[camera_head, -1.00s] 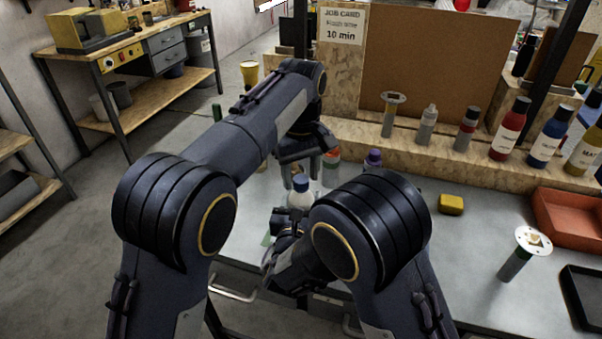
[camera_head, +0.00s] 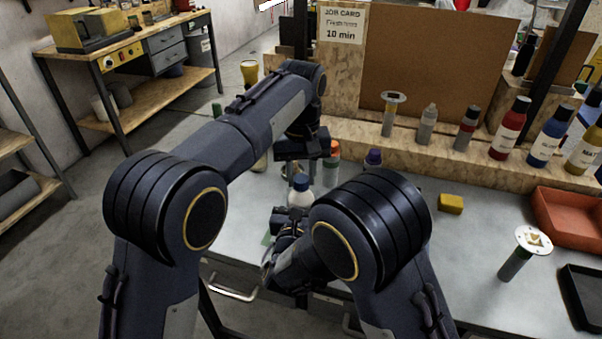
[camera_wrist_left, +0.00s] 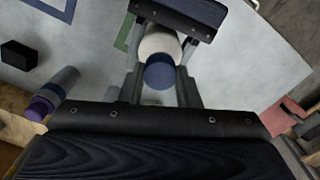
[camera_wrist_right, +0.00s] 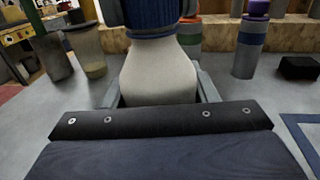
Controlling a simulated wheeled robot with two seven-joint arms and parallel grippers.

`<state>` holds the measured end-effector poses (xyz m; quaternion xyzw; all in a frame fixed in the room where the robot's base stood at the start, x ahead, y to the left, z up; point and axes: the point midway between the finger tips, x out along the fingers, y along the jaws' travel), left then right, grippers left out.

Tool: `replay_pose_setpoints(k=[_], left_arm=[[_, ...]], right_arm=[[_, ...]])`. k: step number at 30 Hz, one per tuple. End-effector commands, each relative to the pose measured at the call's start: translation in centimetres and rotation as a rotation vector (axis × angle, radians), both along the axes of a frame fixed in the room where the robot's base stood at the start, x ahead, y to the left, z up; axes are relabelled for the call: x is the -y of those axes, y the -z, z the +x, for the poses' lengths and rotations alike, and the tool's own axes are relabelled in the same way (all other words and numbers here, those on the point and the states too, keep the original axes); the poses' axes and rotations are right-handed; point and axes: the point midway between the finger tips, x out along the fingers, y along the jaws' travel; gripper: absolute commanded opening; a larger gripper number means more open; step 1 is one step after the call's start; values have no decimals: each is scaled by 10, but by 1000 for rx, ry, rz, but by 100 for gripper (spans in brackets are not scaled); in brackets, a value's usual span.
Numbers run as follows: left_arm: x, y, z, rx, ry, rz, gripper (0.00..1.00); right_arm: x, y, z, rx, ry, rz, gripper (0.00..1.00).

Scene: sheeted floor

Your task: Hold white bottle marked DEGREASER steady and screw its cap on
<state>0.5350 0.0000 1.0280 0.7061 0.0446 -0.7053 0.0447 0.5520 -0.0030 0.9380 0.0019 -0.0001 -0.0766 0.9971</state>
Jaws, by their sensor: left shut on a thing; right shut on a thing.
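The white bottle (camera_head: 300,198) stands upright near the table's front edge with its blue cap (camera_head: 301,182) at the top; no DEGREASER marking is legible. My right gripper is shut on the bottle's body, whose white shoulder (camera_wrist_right: 158,75) fills the middle of the right wrist view. My left gripper (camera_wrist_left: 161,88) comes from above, its fingers on either side of the blue cap (camera_wrist_left: 160,72). The cap is in line with the bottle's white top (camera_wrist_left: 160,42). Whether the cap's thread is engaged is hidden.
Close behind stand an orange-topped bottle (camera_head: 331,150) and a purple-capped bottle (camera_head: 373,158). A yellow block (camera_head: 451,203), a red bin (camera_head: 572,218) and a round-topped post (camera_head: 530,245) are at the right. A wooden ledge (camera_head: 450,155) with several bottles runs along the back.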

Motion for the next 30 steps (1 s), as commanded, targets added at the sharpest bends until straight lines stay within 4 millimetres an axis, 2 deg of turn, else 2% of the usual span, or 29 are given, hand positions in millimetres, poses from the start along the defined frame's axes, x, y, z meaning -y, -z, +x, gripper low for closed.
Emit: replay_pose_setpoints(k=[3,8,13,14,19,26,30], left_arm=[[-1,0,0,-3,309,-2,2],[-1,0,0,-3,638,-1,2],[0,0,0,-2,649,1,2],[0,0,0,-2,649,1,34],[0,0,0,-2,647,1,55],[0,0,0,-2,646,0,55],[0,-8,1,1,647,1,55]], right_arm=[[0,0,0,1,1,1,0],[0,0,0,1,1,1,0],[0,0,0,1,1,1,0],[0,0,0,1,1,1,0],[0,0,0,1,1,1,0],[0,0,0,1,1,1,0],[0,0,0,1,0,1,0]])
